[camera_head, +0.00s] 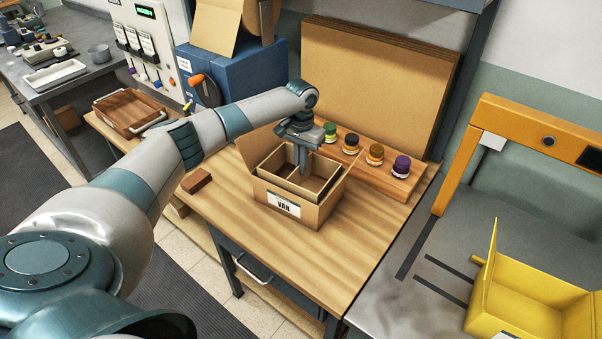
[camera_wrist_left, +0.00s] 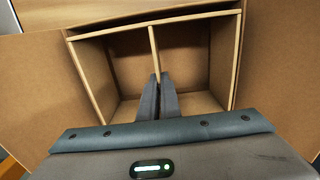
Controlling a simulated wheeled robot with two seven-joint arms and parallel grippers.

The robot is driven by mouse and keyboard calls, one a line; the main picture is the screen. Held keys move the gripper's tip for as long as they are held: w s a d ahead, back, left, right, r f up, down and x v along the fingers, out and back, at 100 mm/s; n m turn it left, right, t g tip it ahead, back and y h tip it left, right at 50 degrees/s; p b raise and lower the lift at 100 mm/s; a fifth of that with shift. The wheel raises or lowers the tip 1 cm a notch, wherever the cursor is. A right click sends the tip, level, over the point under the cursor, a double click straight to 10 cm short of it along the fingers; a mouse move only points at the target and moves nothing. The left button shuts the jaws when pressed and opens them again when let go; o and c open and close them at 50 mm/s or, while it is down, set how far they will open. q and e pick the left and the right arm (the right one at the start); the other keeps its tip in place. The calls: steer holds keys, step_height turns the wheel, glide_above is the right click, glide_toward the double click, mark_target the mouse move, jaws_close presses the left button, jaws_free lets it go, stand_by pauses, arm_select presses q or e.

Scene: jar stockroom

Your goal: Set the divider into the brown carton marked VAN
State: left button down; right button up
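The brown carton (camera_head: 318,216) stands open on the wooden bench with its VAN label (camera_head: 284,204) facing front and its flaps spread. The light-brown divider (camera_head: 268,161) is inside the carton's opening. Its outer walls and middle wall (camera_wrist_left: 153,47) show in the left wrist view. I cannot tell whether it rests on the carton floor. My left gripper (camera_head: 303,168) reaches down from above into the carton. Its fingertips (camera_wrist_left: 159,82) are close together with the middle wall between them. My right gripper is not in view.
A wooden rack with several jars (camera_head: 350,144) stands just behind the carton. A small brown block (camera_head: 196,181) lies left of it, and a wooden tray (camera_head: 128,111) farther left. A yellow box (camera_head: 530,300) is at the right. The bench front is clear.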

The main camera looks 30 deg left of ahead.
arm_select(q)
steer(key=shift+f+p, duration=0.65)
steer(key=shift+f, duration=1.25)
steer(key=shift+f, duration=0.6)
steer(key=c, duration=2)
jaws_free()
steer(key=shift+r, duration=0.1)
